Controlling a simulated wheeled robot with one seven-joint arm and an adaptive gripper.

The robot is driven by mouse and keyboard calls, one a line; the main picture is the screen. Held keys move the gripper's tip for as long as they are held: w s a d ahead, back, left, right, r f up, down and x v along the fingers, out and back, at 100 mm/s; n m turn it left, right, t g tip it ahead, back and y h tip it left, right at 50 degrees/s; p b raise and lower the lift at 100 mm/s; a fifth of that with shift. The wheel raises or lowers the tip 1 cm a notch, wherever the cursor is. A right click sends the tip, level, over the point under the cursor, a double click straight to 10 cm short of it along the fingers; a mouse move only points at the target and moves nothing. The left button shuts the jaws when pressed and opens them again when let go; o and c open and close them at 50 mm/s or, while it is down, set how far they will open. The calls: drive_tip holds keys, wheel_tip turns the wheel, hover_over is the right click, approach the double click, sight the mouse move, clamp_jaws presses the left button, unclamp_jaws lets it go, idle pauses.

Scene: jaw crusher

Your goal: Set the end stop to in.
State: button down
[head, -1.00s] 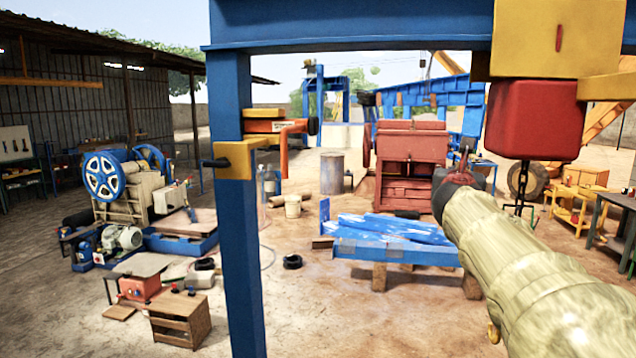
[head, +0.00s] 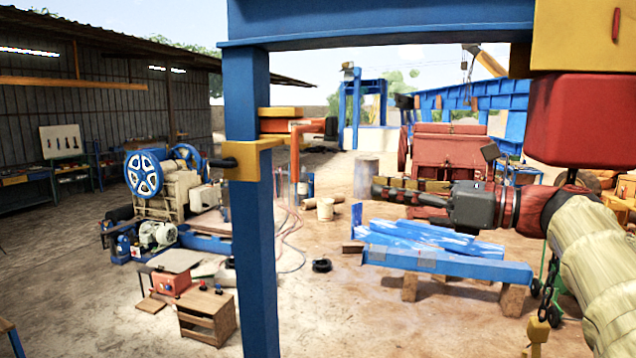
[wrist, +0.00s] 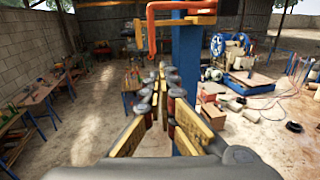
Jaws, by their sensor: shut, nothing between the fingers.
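A blue post (head: 252,230) stands left of centre in the head view. A yellow collar (head: 250,160) with a black handle pointing left sits around it. Just above, an orange bent bar (head: 296,150) with a black end reaches right from the post. I cannot tell for certain which of these is the end stop. My gripper (head: 385,190) is shut and empty, pointing left, apart from the post in the picture. In the wrist view my gripper (wrist: 161,78) points toward the blue post (wrist: 187,65), with the orange bar (wrist: 151,28) above the fingertips.
A blue beam (head: 380,24) crosses overhead. A red block (head: 582,120) hangs at right, close above my arm. Blue metal pieces lie on a blue stand (head: 450,262) below my gripper. A wooden crate (head: 207,318) stands left of the post.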

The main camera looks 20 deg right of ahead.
sight(296, 182)
drive_tip(key=a+p+x, duration=0.1)
drive_tip(key=p+x, duration=0.2)
drive_tip(key=x, duration=1.1)
drive_tip(key=shift+s+p, duration=0.35)
drive_tip(key=shift+p, duration=0.05)
drive_tip(key=shift+f, duration=0.1)
drive_tip(key=b+x, duration=0.2)
drive_tip(key=x, duration=0.1)
drive_tip(key=b+x, duration=0.1)
drive_tip(key=b, duration=0.1)
drive_tip(key=shift+a+f, duration=0.1)
drive_tip(key=shift+a, duration=0.55)
drive_tip(key=shift+s, duration=0.1)
drive_tip(key=shift+s, duration=0.1)
